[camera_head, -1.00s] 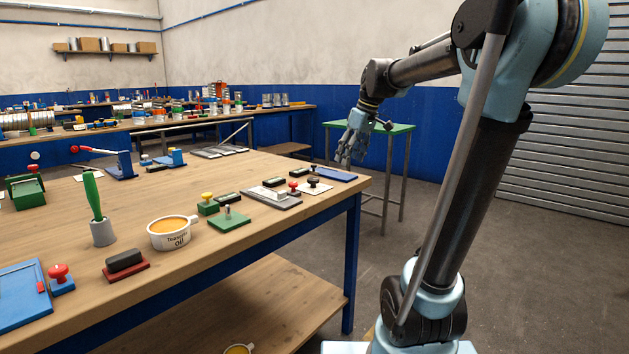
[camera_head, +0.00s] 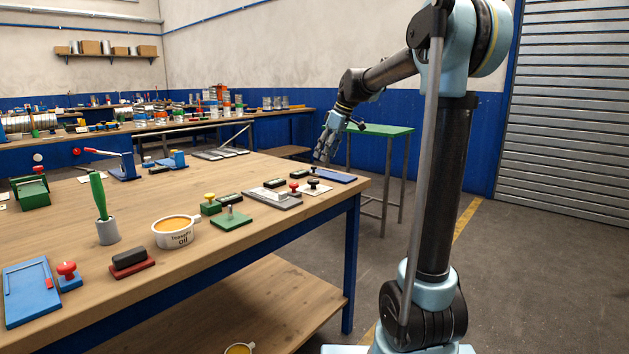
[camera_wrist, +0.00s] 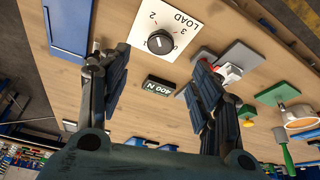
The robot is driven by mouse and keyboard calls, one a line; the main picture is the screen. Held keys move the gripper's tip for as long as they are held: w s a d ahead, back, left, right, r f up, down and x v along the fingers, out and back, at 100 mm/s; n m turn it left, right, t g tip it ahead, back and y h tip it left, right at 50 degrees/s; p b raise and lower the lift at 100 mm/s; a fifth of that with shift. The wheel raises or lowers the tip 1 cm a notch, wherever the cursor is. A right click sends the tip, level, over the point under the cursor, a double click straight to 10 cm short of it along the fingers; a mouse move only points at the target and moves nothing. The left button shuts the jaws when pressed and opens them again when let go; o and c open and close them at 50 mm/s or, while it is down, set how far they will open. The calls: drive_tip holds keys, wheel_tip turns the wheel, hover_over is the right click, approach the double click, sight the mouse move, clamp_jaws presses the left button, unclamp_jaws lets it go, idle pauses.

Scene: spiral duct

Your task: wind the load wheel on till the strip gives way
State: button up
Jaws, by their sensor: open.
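The load wheel (camera_wrist: 160,42) is a round black dial with a pale pointer on a white plate marked LOAD with numbers, upside down in the wrist view. In the head view the load wheel (camera_head: 314,183) is a dark knob near the bench's far right corner. My gripper (camera_wrist: 156,62) is open and empty, its two fingers apart with the dial between and beyond their tips. In the head view my gripper (camera_head: 324,150) hangs above that corner, apart from the dial. I cannot make out the strip.
A small black display (camera_wrist: 158,86) lies beside the load plate. A red knob (camera_head: 294,186) and a grey plate (camera_head: 285,203) are close by. A blue plate (camera_head: 334,176) lies at the bench edge. A green-topped table (camera_head: 381,130) stands behind.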

sight(314, 180)
drive_tip(key=x, duration=1.1)
drive_tip(key=shift+a+f, duration=0.1)
drive_tip(key=shift+f, duration=0.2)
drive_tip(key=shift+w, duration=0.1)
drive_tip(key=c, duration=1)
